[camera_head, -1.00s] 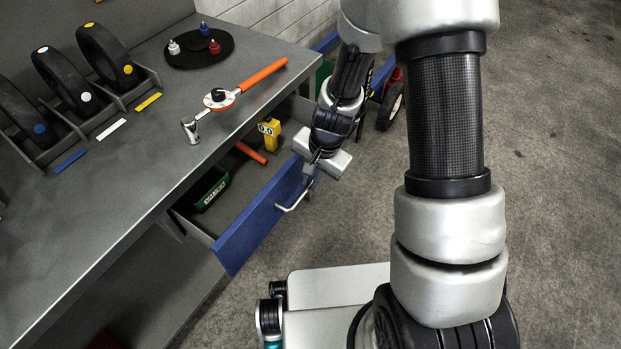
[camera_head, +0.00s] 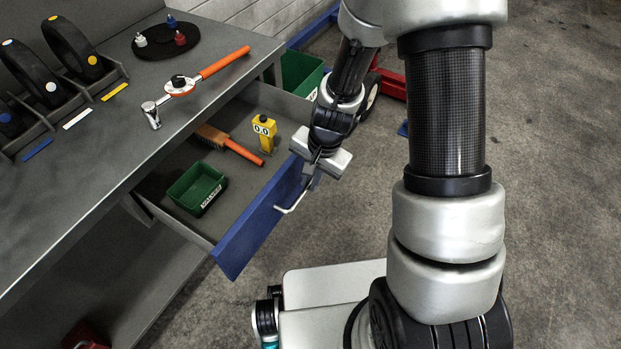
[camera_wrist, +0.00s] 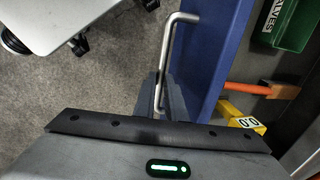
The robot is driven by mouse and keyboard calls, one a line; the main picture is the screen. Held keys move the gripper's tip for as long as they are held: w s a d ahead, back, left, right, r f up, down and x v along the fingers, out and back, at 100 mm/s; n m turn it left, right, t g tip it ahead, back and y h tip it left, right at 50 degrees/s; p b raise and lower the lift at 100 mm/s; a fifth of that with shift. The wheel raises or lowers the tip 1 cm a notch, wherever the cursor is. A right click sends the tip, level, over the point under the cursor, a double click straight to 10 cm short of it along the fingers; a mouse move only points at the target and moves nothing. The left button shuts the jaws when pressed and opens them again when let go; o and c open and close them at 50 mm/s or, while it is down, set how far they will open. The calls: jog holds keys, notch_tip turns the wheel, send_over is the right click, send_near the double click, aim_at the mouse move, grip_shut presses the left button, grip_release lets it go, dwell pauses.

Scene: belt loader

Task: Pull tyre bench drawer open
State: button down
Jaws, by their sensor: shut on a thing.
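The tyre bench drawer (camera_head: 262,222) has a blue front and stands well out from under the grey bench top. Its silver bar handle (camera_head: 291,206) is on the outer face of the front. My gripper (camera_head: 309,181) is at the far end of the handle. In the wrist view, the fingers of my gripper (camera_wrist: 160,97) are shut on the handle (camera_wrist: 174,52), beside the blue front (camera_wrist: 213,50). In the drawer lie a green bin (camera_head: 197,188), an orange-handled brush (camera_head: 240,150) and a yellow gauge (camera_head: 264,132).
On the bench top (camera_head: 105,165) are a torque wrench (camera_head: 190,82), a round black tray (camera_head: 160,42) and several tyres in a rack. Another green bin (camera_head: 302,72) and a red wheeled thing (camera_head: 390,84) stand behind. The floor (camera_head: 550,200) at the right is clear.

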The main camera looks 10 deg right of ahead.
jog(key=c, duration=1.8)
grip_release()
jog(key=shift+r, duration=0.1)
notch_tip(320, 180, up, 17)
jog(key=s+d+p, duration=0.2)
jog(key=p, duration=0.2)
jog(key=shift+d+p, duration=0.35)
jog(key=shift+p, duration=0.05)
